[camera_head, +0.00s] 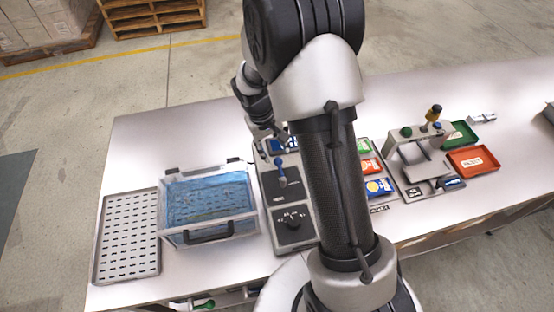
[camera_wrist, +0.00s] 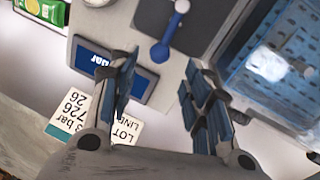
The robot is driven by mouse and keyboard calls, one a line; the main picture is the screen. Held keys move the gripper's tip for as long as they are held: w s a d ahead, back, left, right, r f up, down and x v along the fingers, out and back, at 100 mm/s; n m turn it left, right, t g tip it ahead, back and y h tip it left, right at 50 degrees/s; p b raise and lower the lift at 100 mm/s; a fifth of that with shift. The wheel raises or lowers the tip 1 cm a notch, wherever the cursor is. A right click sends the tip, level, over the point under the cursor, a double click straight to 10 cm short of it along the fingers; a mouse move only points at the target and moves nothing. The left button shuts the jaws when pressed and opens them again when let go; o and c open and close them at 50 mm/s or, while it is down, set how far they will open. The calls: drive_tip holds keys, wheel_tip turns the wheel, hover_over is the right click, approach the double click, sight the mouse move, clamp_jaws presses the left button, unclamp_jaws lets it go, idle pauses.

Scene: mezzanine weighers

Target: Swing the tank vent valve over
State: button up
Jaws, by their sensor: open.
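The likely vent valve is a blue lever with a round blue knob (camera_head: 280,163) on the grey-and-black control unit (camera_head: 306,213), just right of the water tank (camera_head: 213,238). In the wrist view the lever (camera_wrist: 169,32) runs from a pale round end at the top edge to its blue knob. My gripper (camera_wrist: 161,68) is open, its two fingers spread either side of the knob in the picture. I see no contact, and the height gap cannot be told. In the head view my gripper is partly hidden behind my arm, near the unit's back end.
A blue display marked "bar" (camera_wrist: 118,72) lies by my left finger. A perforated tray (camera_head: 128,236) is left of the tank. A rotary dial (camera_head: 292,221) is on the unit's front. Packets, a press-like stand (camera_head: 420,158), and red (camera_head: 473,160) and green bins stand right.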

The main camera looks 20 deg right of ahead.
sight(277, 159)
drive_tip(key=f, duration=0.3)
drive_tip(key=d+f+b, duration=0.1)
drive_tip(key=f, duration=0.3)
drive_tip(key=shift+d, duration=0.2)
drive_tip(key=shift+r, duration=0.1)
drive_tip(key=shift+c, duration=0.5)
clamp_jaws()
